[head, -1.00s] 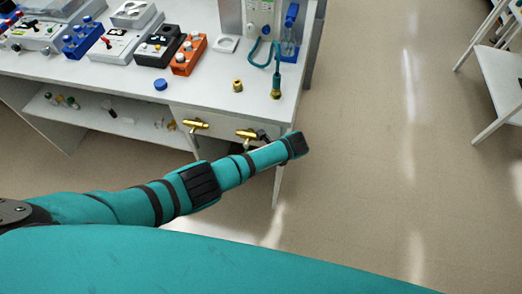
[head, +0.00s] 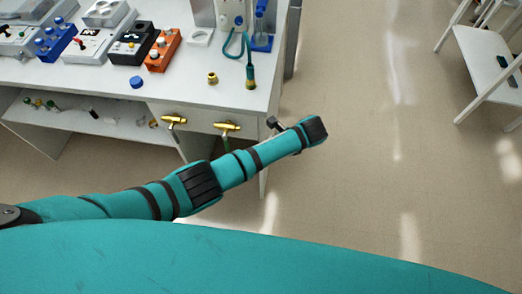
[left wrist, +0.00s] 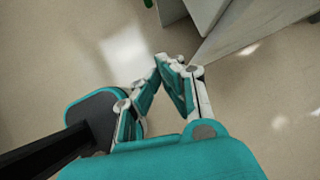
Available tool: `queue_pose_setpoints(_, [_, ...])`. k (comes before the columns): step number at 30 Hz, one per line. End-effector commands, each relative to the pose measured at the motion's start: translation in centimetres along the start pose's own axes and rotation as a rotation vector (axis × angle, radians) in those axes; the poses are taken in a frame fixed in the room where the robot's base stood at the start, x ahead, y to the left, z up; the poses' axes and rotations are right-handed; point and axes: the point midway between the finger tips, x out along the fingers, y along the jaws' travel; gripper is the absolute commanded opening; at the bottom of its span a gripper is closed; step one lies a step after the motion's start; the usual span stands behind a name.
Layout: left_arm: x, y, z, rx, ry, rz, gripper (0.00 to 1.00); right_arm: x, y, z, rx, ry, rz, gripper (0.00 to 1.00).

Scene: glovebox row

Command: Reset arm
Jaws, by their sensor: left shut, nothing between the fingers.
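My left arm (head: 235,168) is teal with black bands and reaches from the left edge across the head view. It ends over the floor, just right of the bench's front corner. My left gripper shows in the left wrist view (left wrist: 163,66), with its fingers together and nothing between them. Bare floor and a pale furniture edge lie beyond it. In the head view the fingers are hidden behind the wrist. My right gripper is in neither view.
A white bench (head: 185,95) at upper left holds several devices, including an orange box (head: 162,52), a blue cap (head: 137,82) and a teal hose (head: 249,65). Two brass valves (head: 174,120) (head: 228,126) are on its front. A white stand (head: 490,70) is far right. Open floor (head: 390,170) lies between.

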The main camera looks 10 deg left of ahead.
Motion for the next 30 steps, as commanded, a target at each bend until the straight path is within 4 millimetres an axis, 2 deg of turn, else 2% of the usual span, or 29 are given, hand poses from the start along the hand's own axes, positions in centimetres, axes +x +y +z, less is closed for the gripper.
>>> queue_pose_setpoints(5, [-0.2,0.0,0.0,-0.001,-0.001,0.001,0.00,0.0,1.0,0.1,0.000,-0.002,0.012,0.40])
queue_pose_setpoints(14, [-0.2,0.0,0.0,0.000,-0.001,0.000,0.00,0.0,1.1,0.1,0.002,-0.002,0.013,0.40])
queue_pose_setpoints(17, [0.6,0.4,-0.4,-0.012,0.012,0.007,0.00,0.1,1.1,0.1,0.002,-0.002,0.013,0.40])
queue_pose_setpoints(20, [3.4,2.1,-1.8,-0.067,0.067,0.030,0.00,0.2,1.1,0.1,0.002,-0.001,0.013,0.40])
queue_pose_setpoints(23, [8.2,5.4,-4.4,-0.181,0.165,0.074,0.00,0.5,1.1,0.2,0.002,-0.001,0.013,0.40])
queue_pose_setpoints(26, [13.7,10.2,-7.2,-0.352,0.273,0.134,0.00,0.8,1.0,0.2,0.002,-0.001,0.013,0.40])
queue_pose_setpoints(27, [15.8,12.3,-8.2,-0.427,0.311,0.160,0.00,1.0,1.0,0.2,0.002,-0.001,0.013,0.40])
queue_pose_setpoints(29, [18.7,15.7,-9.4,-0.544,0.360,0.199,0.00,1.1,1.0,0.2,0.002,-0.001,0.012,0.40])
queue_pose_setpoints(30, [20.5,18.1,-10.1,-0.625,0.388,0.224,0.00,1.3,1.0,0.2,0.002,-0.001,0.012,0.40])
